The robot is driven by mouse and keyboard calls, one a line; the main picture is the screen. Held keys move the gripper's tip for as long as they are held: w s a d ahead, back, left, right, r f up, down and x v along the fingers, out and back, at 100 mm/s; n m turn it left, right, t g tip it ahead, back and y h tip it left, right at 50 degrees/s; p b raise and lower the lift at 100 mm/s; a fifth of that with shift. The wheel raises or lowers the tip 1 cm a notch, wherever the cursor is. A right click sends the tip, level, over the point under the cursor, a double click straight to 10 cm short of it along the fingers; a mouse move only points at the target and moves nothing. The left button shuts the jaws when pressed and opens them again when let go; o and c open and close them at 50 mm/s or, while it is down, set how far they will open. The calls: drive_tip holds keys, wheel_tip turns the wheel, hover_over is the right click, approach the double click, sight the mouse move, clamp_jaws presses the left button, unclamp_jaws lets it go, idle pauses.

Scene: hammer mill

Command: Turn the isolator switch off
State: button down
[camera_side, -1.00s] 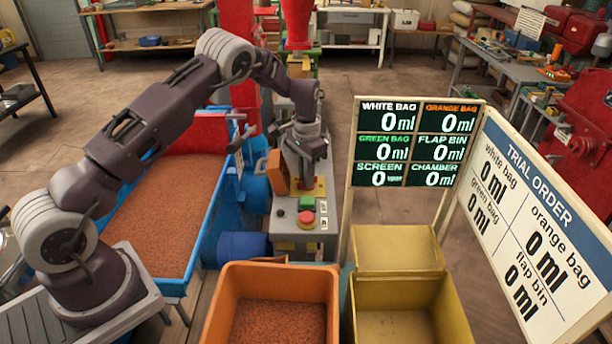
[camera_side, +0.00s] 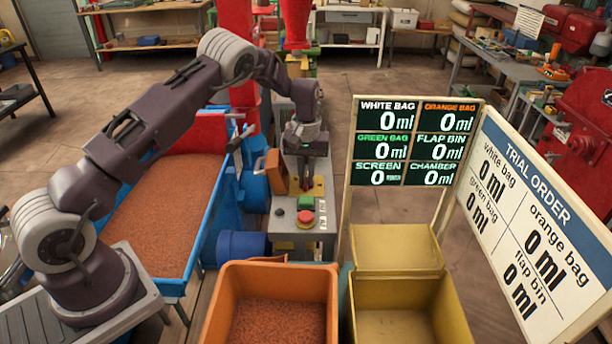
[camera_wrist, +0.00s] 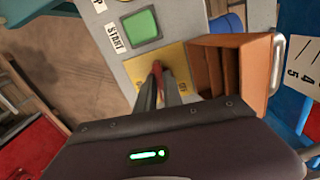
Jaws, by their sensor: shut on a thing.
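The isolator switch has a yellow plate (camera_wrist: 170,62) on the grey control box (camera_side: 300,214). Its red handle (camera_wrist: 157,72) shows between my fingertips in the wrist view. My gripper (camera_side: 308,188) points down at the yellow plate (camera_side: 319,188), and its fingers are shut on the red handle. The fingers hide much of the handle, so I cannot read its exact angle or the plate's markings.
A green start button (camera_wrist: 142,26) sits beside the yellow plate. A red stop button (camera_side: 306,218) is on the box's near end. An open orange door or box (camera_side: 275,172) stands close to the left of my gripper. An orange bin (camera_side: 278,272) stands in front.

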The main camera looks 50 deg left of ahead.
drive_tip(key=shift+r+n, duration=0.1)
drive_tip(key=shift+n, duration=0.6)
drive_tip(key=c, duration=1.5)
unclamp_jaws()
wheel_tip(320, 180, up, 8)
drive_tip(key=shift+d+f, duration=0.1)
drive_tip(key=shift+f, duration=0.15)
wheel_tip(320, 180, up, 8)
drive_tip(key=t, duration=0.1)
hover_over(307, 180)
drive_tip(key=s+d, duration=0.2)
drive_tip(key=s, duration=0.1)
drive_tip(key=s+d+r+m+t, duration=0.2)
drive_tip(key=s+d+r+m, duration=0.3)
drive_tip(key=s+r, duration=0.9)
drive_tip(key=s+d+m+t, duration=0.1)
drive_tip(key=s, duration=0.5)
drive_tip(key=s+d+f+m, duration=0.1)
drive_tip(key=s+d, duration=0.1)
drive_tip(key=s, duration=0.5)
drive_tip(key=s+d+f+m+t, duration=0.1)
drive_tip(key=s+m, duration=0.1)
drive_tip(key=s, duration=0.5)
drive_tip(key=shift+s+d+t, duration=0.1)
drive_tip(key=shift+d+t, duration=0.05)
drive_tip(key=shift+t, duration=0.15)
